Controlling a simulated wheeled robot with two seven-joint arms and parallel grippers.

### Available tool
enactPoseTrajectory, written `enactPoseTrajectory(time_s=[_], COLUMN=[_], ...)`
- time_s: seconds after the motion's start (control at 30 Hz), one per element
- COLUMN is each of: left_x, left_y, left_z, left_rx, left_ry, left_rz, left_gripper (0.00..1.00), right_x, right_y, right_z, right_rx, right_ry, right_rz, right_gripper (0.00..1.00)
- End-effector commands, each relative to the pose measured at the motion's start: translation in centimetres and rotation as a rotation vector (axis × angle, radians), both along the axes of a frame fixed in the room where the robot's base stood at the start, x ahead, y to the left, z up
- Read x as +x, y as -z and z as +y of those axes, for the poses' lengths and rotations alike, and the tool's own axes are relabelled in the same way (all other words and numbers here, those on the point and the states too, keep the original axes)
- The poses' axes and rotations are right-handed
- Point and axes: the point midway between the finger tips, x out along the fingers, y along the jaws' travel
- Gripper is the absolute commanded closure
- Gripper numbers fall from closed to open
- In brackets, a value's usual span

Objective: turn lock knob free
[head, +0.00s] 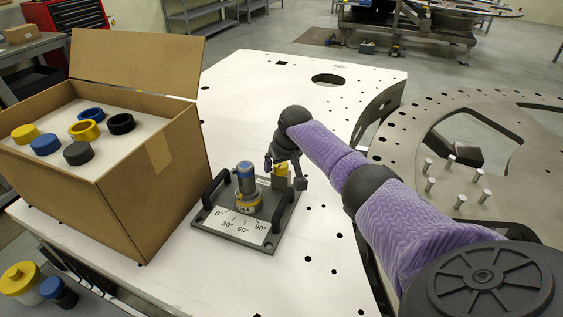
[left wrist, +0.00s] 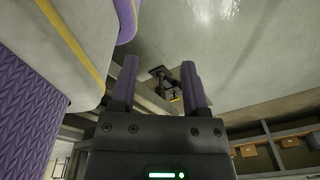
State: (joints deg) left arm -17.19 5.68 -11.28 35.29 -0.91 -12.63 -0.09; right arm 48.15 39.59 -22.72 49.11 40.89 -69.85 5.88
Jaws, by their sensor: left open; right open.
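The dark turret plate (head: 208,222) lies on the white table, with a handle at each side and a white angle scale (head: 240,225) marked 0° to 90°. A blue and silver cylinder (head: 245,178) with a yellow base ring stands upright on it. A small yellow piece (head: 280,171), apparently the lock knob, sits right of the cylinder, partly hidden by my right gripper. My right gripper (head: 284,167) is open, its fingers to either side of the yellow piece; I cannot tell whether they touch it. My left gripper (left wrist: 157,80) is open and empty in the left wrist view, away from the plate.
An open cardboard box (head: 171,190) with several yellow, blue and black round parts stands left of the plate. A large grey metal disc (head: 400,135) with holes and pegs lies to the right. The white table (head: 250,85) is clear behind the plate.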

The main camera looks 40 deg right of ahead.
Motion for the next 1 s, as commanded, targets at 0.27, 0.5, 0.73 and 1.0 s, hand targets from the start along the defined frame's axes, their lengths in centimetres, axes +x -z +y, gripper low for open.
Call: enactPoseTrajectory(time_s=[0.27, 0.5, 0.73, 1.0], left_x=[0.2, 0.3, 0.3, 0.3], left_y=[-2.1, -3.7, -3.8, -3.7], left_z=[-0.2, -0.9, -1.3, -1.0], left_rx=[-0.002, -0.016, -0.022, -0.017], left_ry=[0.000, -0.009, -0.011, -0.010], left_rz=[-0.005, -0.008, -0.008, -0.009], left_gripper=[0.41, 0.41, 0.41, 0.41], right_x=[-1.0, -3.1, -3.7, -3.6], right_y=[-3.2, -8.1, -9.2, -9.2], right_z=[0.3, 0.9, 1.1, 1.1], right_rx=[-0.003, -0.002, 0.000, 0.000], right_ry=[-0.003, -0.001, 0.000, 0.000], right_rz=[-0.002, -0.003, 0.001, 0.000], right_gripper=[0.10, 0.10, 0.10, 0.10])
